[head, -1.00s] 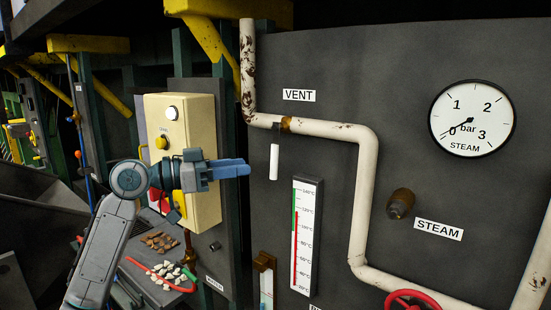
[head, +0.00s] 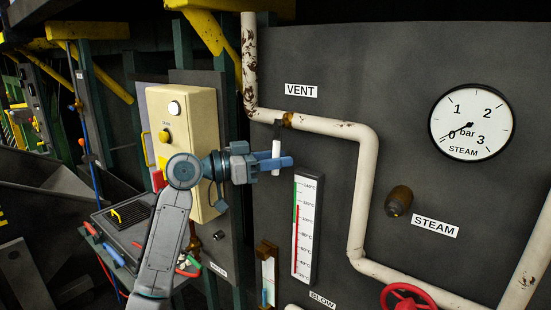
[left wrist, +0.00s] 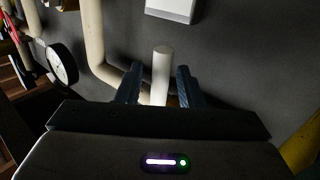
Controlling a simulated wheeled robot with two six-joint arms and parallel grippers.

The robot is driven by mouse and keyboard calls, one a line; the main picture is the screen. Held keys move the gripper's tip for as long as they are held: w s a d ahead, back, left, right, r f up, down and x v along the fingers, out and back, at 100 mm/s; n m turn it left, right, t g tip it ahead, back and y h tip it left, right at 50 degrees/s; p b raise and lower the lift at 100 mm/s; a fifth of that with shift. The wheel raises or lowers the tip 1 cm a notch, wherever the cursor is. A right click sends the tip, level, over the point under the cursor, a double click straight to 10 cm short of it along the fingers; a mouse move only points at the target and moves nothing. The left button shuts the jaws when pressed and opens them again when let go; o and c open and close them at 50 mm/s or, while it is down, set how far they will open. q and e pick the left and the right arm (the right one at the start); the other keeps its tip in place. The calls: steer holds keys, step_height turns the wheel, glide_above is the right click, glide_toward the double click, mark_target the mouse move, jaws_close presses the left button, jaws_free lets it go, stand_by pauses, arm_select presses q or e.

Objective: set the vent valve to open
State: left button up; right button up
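The vent valve is on the cream pipe under the VENT label (head: 300,91). Its white handle (head: 276,150) hangs straight down from the brown valve body (head: 286,120). My left gripper (head: 280,163) is at the lower part of the handle, with the handle between its fingers. In the left wrist view the white handle (left wrist: 161,72) stands between the two dark fingers of my left gripper (left wrist: 158,86), with a gap on each side, so the gripper is open. My right gripper is not in view.
A thermometer (head: 306,228) is mounted just right of the fingers. A cream switch box (head: 190,120) stands behind my left arm. A steam gauge (head: 470,120), a brown knob (head: 399,201) and a red handwheel (head: 408,298) are further right.

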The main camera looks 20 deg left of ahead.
arm_select(q)
jaws_close()
